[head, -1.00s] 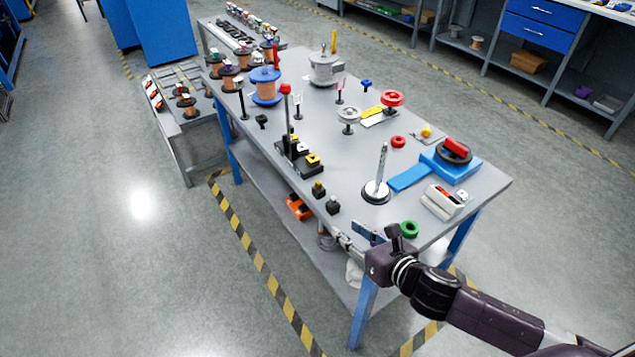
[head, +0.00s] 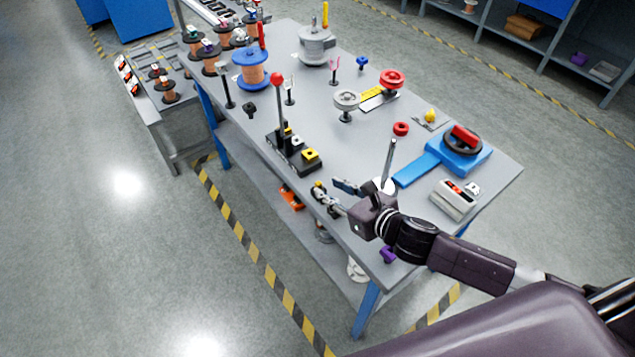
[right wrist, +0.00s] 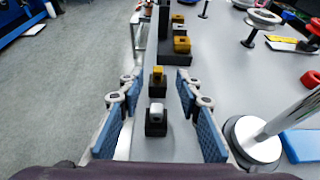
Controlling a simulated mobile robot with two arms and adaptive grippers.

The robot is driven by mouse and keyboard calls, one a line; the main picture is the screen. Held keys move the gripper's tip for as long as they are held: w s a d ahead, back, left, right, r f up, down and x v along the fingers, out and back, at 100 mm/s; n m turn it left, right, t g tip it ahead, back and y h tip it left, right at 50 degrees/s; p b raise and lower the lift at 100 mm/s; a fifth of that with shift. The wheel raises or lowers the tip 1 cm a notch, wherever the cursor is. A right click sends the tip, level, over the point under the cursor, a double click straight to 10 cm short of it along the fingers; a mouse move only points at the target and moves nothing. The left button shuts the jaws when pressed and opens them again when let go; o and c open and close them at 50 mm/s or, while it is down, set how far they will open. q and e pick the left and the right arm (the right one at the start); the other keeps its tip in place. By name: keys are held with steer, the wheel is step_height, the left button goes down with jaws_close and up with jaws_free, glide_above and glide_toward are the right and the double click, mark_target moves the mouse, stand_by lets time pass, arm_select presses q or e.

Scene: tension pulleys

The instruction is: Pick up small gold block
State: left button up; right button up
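The small gold block sits on a small black base near the front edge of the table; it shows in the right wrist view (right wrist: 158,75). A silver block (right wrist: 156,113) on a similar black base stands nearer the wrist camera. My right gripper (right wrist: 157,92) is open and empty, with one blue-padded finger on each side of this row of blocks. In the head view my right gripper (head: 337,193) is over the table's front edge and covers much of the two blocks. My left gripper is not in view.
A black holder (head: 283,160) with gold and silver blocks stands just beyond, beside a red-knobbed post (head: 279,100). A metal rod (head: 391,155) on a round base is close on the right. A purple piece (head: 388,254) lies near the table edge.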

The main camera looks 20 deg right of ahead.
mark_target(320, 185)
steer(key=shift+w+a+f, duration=0.1)
steer(key=shift+w+a, duration=0.1)
steer(key=shift+w, duration=0.15)
steer(key=x, duration=0.4)
steer(key=shift+f+p, duration=0.15)
steer(key=shift+p, duration=0.25)
steer(key=shift+w+a+f, duration=0.2)
steer(key=shift+w, duration=0.1)
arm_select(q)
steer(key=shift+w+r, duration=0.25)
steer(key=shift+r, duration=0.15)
arm_select(e)
jaws_close()
